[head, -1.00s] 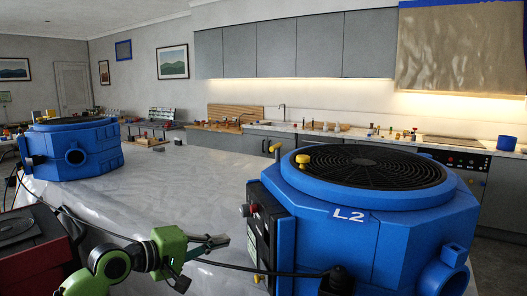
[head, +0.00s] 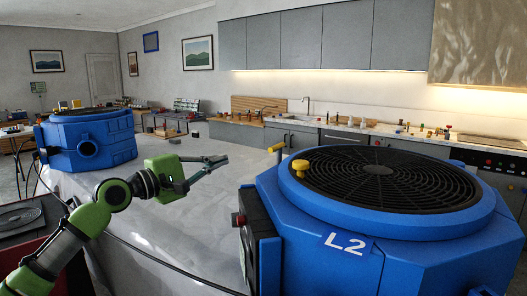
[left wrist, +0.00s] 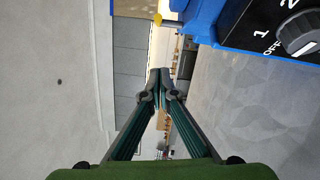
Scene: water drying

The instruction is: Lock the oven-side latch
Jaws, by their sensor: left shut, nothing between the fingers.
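The blue drying unit marked L2 (head: 345,243) stands at the right of the head view, with a black round grille on top. I cannot tell which is the oven-side latch. My left gripper (head: 222,160) is shut and empty, in the air left of the unit and apart from it. In the left wrist view its fingertips (left wrist: 160,73) meet, and a yellow latch part (left wrist: 157,19) shows beyond them beside the unit's blue edge (left wrist: 202,20).
A second blue unit (head: 88,140) stands at the far left of the pale sheeted surface (head: 165,235). The kitchen counter and the oven (head: 495,163) are behind. The dial (left wrist: 300,33) shows in the left wrist view.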

